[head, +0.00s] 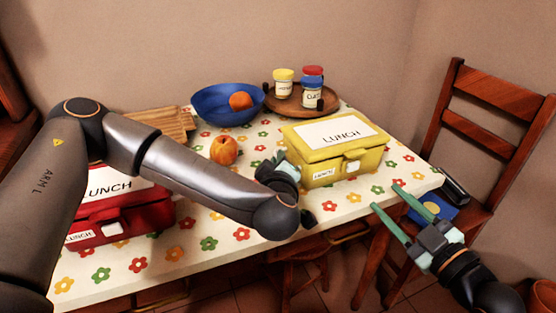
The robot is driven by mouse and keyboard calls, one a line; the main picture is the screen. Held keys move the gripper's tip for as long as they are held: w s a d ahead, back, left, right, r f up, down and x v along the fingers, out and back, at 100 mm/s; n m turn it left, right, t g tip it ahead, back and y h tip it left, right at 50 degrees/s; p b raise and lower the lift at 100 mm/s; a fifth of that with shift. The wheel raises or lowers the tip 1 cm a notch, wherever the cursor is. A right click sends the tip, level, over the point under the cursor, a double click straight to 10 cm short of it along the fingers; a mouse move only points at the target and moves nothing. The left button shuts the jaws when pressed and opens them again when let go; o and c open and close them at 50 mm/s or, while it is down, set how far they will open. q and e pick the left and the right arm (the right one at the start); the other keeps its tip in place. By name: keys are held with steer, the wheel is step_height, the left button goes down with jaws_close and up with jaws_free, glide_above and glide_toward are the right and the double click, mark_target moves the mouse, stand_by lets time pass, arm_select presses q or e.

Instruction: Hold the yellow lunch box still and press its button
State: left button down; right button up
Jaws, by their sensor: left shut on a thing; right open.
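The yellow lunch box (312,139) stands closed on the flowered tablecloth near the table's right side, its LUNCH label on top. Its pale button (353,166) is on the front face, in plain view. My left gripper (284,163) is at the box's left front corner, shut on the yellow lunch box; its fingertips are partly hidden by the box and wrist. My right gripper (387,206) is open and empty, its two long green fingers in front of and to the right of the box, apart from it, near the table's front right edge.
A red lunch box (152,215) stands at the left behind my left arm. A peach (224,150), a blue bowl (211,107) with an orange fruit and a wooden tray (284,106) with jars are further back. A wooden chair (470,125) stands at the right.

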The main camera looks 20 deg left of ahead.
steer(key=c, duration=0.4)
steer(key=shift+s+d+m, duration=0.1)
steer(key=shift+s+m, duration=0.05)
steer(key=shift+m, duration=0.75)
steer(key=c, duration=0.3)
steer(key=m, duration=0.3)
steer(key=shift+s+d+f, duration=0.1)
steer(key=shift+s+d, duration=0.15)
steer(key=shift+s, duration=0.05)
jaws_close()
steer(key=s+d+m, duration=0.1)
steer(key=m, duration=0.6)
steer(key=s+m, duration=0.1)
steer(key=m, duration=0.5)
steer(key=s+d+m, duration=0.1)
steer(key=m, duration=0.6)
steer(key=shift+s+d+m, duration=0.15)
steer(key=shift+d+m, duration=0.15)
steer(key=shift+d, duration=0.05)
